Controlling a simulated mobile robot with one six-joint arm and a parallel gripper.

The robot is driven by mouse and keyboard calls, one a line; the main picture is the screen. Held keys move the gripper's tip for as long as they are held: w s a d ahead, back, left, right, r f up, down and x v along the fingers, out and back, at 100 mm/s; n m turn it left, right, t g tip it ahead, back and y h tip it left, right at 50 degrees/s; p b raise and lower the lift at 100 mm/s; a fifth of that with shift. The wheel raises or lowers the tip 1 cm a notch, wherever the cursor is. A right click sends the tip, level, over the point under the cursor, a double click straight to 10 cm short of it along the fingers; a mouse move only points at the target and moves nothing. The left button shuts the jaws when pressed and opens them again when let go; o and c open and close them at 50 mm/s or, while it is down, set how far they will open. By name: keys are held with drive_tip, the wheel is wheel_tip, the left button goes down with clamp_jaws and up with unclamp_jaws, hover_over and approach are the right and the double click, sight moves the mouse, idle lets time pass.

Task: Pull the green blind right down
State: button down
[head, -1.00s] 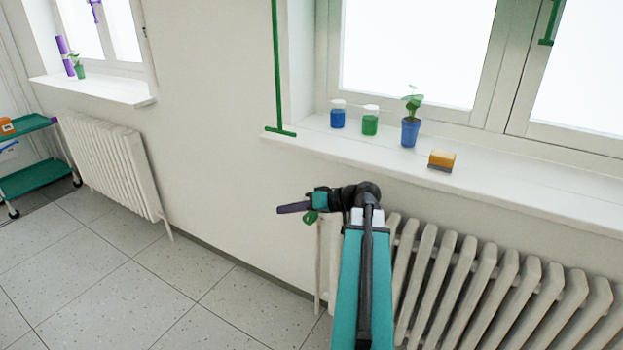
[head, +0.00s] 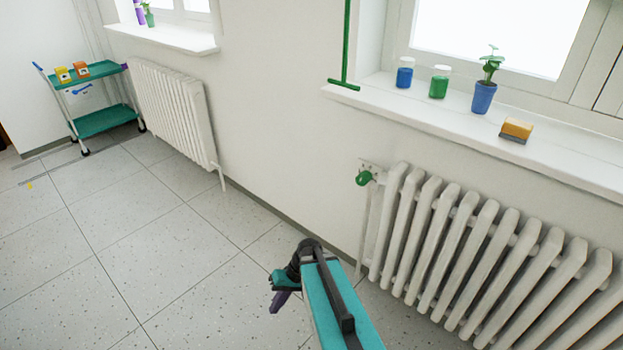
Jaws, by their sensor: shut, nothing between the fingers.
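The green blind itself is not in view. A thin green vertical rod or cord with a short green crossbar at its lower end (head: 345,55) hangs at the left edge of the right window, its bar by the sill corner; its top is cut off. My gripper (head: 277,303) has dark purple fingers pointing down and left. It is shut and empty, over the floor, well below and to the left of the crossbar and apart from it.
A white radiator (head: 480,265) with a green valve knob (head: 364,178) stands right of my arm. The sill (head: 440,118) holds two jars, a potted plant (head: 484,95) and a sponge (head: 517,130). A teal trolley (head: 105,120) stands far left.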

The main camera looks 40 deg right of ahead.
drive_tip(key=s+a+f+n+g+h+b, duration=0.1)
drive_tip(key=s+a+f+g+h, duration=0.2)
drive_tip(key=s+f, duration=0.6)
drive_tip(key=s+a+f+n+g+h+b, duration=0.2)
drive_tip(key=s+a+f, duration=0.3)
drive_tip(key=s+f, duration=0.5)
drive_tip(key=shift+s+a+g+h, duration=0.35)
drive_tip(key=shift+s+g+h, duration=0.05)
drive_tip(key=shift+s, duration=0.4)
